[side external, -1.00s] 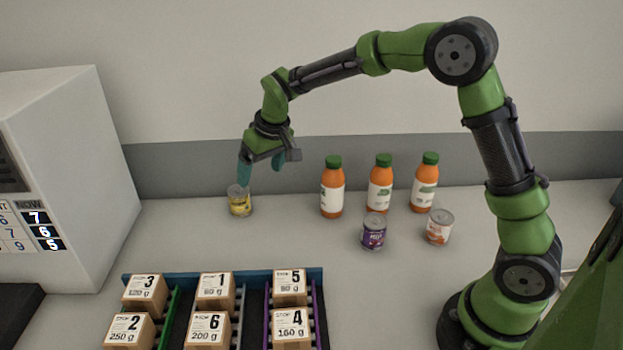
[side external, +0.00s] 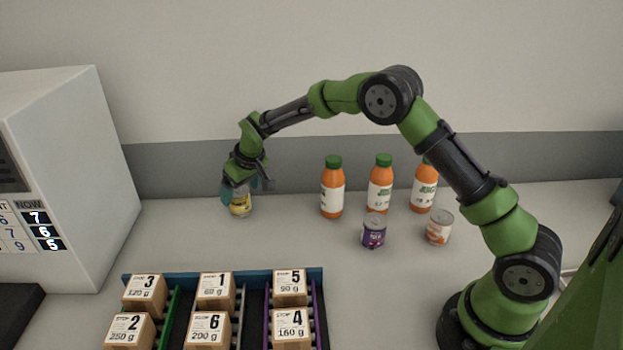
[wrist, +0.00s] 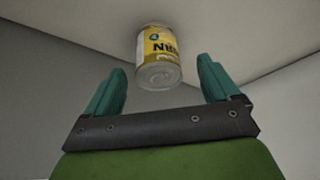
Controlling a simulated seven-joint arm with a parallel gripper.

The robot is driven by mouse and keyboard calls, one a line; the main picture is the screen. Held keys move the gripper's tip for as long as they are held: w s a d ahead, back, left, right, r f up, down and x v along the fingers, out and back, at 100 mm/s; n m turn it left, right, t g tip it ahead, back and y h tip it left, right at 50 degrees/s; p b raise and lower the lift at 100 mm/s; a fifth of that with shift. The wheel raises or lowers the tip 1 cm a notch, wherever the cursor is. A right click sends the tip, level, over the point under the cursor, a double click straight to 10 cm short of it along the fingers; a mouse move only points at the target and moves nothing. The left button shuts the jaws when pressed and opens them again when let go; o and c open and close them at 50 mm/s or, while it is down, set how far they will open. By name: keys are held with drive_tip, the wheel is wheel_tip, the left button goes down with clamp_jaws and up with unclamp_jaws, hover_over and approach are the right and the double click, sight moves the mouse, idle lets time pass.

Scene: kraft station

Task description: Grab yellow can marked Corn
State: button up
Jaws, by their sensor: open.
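The yellow can (side external: 240,207) stands upright on the counter at the left of the bottles. In the wrist view the can (wrist: 159,62) shows a yellow label with partly readable dark lettering, between and beyond the two teal fingertips. My gripper (side external: 240,196) is down around the top of the can in the side view, with its fingers on either side. In the wrist view my gripper (wrist: 164,80) is open, with a gap between each finger and the can. The can's upper part is hidden by the gripper in the side view.
Orange bottles (side external: 332,190) stand to the right, with a purple can (side external: 373,232) and a whitish-orange can (side external: 439,228) before them. A rack (side external: 252,273) of numbered boxes lies in front. A white machine (side external: 70,170) stands at left. Counter around the yellow can is clear.

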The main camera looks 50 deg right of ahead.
sight(240, 199)
drive_tip(key=x, duration=0.5)
drive_tip(key=shift+d, duration=0.15)
drive_tip(key=shift+s, duration=0.1)
drive_tip(key=c, duration=1.1)
drive_tip(key=shift+c, duration=0.3)
drive_tip(key=shift+r, duration=0.15)
